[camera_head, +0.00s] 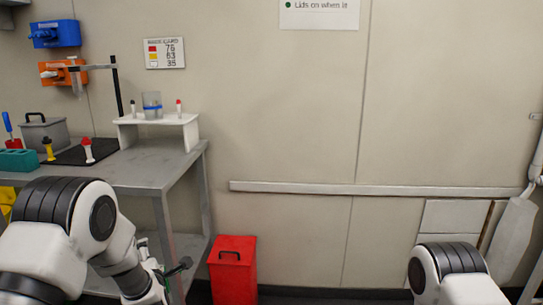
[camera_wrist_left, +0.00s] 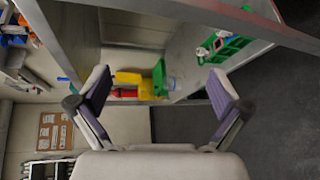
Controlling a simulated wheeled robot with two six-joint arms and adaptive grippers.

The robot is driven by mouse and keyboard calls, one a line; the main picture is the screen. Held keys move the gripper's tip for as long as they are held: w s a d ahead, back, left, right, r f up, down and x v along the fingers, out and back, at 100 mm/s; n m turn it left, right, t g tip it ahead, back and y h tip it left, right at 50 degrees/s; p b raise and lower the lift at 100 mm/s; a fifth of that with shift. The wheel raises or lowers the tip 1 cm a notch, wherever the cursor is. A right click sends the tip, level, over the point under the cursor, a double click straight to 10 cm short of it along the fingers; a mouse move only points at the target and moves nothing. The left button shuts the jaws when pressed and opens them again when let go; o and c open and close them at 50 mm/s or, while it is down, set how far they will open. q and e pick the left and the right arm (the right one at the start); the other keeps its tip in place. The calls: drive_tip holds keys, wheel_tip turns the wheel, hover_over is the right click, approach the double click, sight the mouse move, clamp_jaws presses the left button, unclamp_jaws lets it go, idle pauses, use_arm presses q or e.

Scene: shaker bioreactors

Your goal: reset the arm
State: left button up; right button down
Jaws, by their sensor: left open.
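My left arm (camera_head: 60,235) comes in at the lower left in the head view, in front of the grey table (camera_head: 150,172). My left gripper (camera_head: 172,275) shows in part beside the table's leg, low down. In the left wrist view my left gripper (camera_wrist_left: 160,90) has its two fingers spread wide apart, with nothing between them. Part of my right arm (camera_head: 450,272) shows at the lower right; its gripper is out of view.
A red bin (camera_head: 233,270) stands on the floor right of the table. The table bears a white shelf (camera_head: 158,120), a black mat (camera_head: 75,157), a grey box (camera_head: 45,133) and a teal rack (camera_head: 18,160). A rail (camera_head: 380,188) runs along the wall.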

use_arm(q)
drive_tip(key=s+d+f+m+g+h, duration=0.2)
drive_tip(key=s+f+m+g, duration=0.2)
drive_tip(key=s+f+m, duration=0.7)
drive_tip(key=s+d+f+m+g+h, duration=0.2)
drive_tip(key=s+f+m+g, duration=0.15)
drive_tip(key=s+f, duration=0.55)
drive_tip(key=s+d+f+m+g+h, duration=0.1)
drive_tip(key=s+f+m+g, duration=0.3)
drive_tip(key=s, duration=0.9)
drive_tip(key=s+d+f+m+g+h, duration=0.1)
drive_tip(key=s+d+f+m+g, duration=0.15)
drive_tip(key=s+m, duration=0.65)
wheel_tip(320, 180, up, 18)
drive_tip(key=s+n+p, duration=0.2)
drive_tip(key=n+p, duration=0.1)
drive_tip(key=p, duration=1.3)
drive_tip(key=shift+s+a+f+p, duration=0.15)
drive_tip(key=shift+s+a+p, duration=0.05)
drive_tip(key=shift+s+p, duration=0.2)
